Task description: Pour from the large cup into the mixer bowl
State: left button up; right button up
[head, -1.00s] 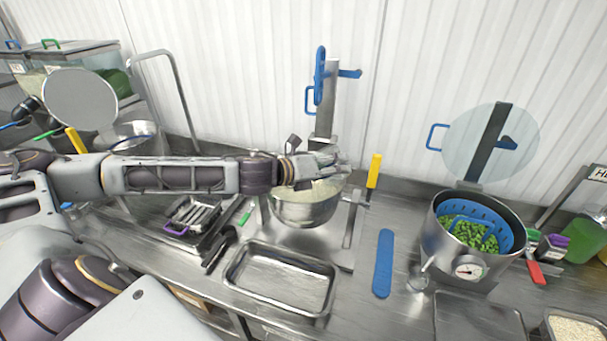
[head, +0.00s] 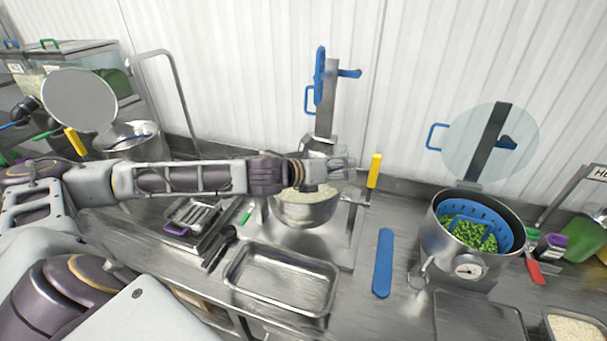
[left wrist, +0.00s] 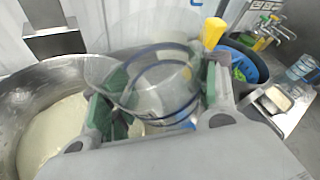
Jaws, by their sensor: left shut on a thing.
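My left gripper (head: 335,170) is shut on a clear large cup with blue bands (left wrist: 165,88), its green-padded fingers on both sides of it. The cup looks empty in the left wrist view; its exact tilt is hard to tell. In the head view the gripper mostly hides the cup, above the right part of the mixer bowl. The steel mixer bowl (head: 304,213) stands on the mixer base and holds a pale white mass (left wrist: 58,135). The bowl's wall also shows at the left of the left wrist view (left wrist: 50,83). My right gripper is not in view.
The mixer column with blue handles (head: 327,95) rises behind the bowl. An empty steel tray (head: 280,312) lies in front. A blue flat tool (head: 383,263), a yellow handle (head: 374,170) and a pot with peas (head: 455,265) are to the right.

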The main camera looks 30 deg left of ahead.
pick_arm(q)
jog(key=shift+d+f+m+y, duration=0.25)
jog(key=shift+d+m+y, duration=0.05)
jog(key=shift+d+m, duration=0.1)
jog(key=shift+d+r+m+y, duration=0.35)
jog(key=shift+d+m+y, duration=0.15)
jog(key=shift+m, duration=0.2)
jog(key=shift+s+d+f+m+y, duration=0.1)
jog(key=shift+d+f+m+y, duration=0.1)
jog(key=shift+d+m+y, duration=0.25)
jog(key=shift+f, duration=0.1)
dwell(0.5)
